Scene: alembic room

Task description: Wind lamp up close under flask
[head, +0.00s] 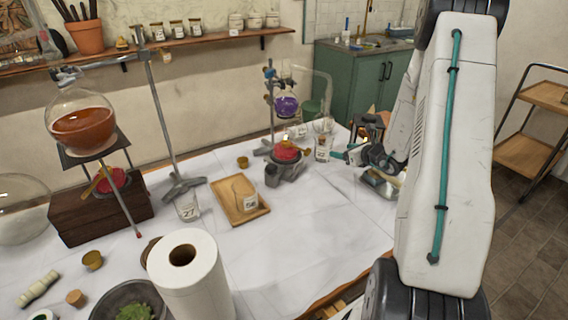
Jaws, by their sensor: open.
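A round flask of purple liquid (286,106) hangs on a retort stand (270,95) at the back of the table. A red lamp (287,152) with a brass-coloured part at its side sits below it on a grey base, with a visible gap between lamp and flask. A second flask, with orange-brown liquid (84,130), rests on a tripod stand at the left, with another red lamp (113,181) beneath it on a dark wooden box. My gripper (345,156) is open, right of the purple flask's lamp and apart from it; its far finger is hard to make out.
A labelled jar (322,148) stands between the lamp and my gripper. A wooden tray (241,200), a beaker (188,207) and a paper roll (190,275) stand nearer. The white table is clear at centre right. A green cabinet (357,80) stands behind.

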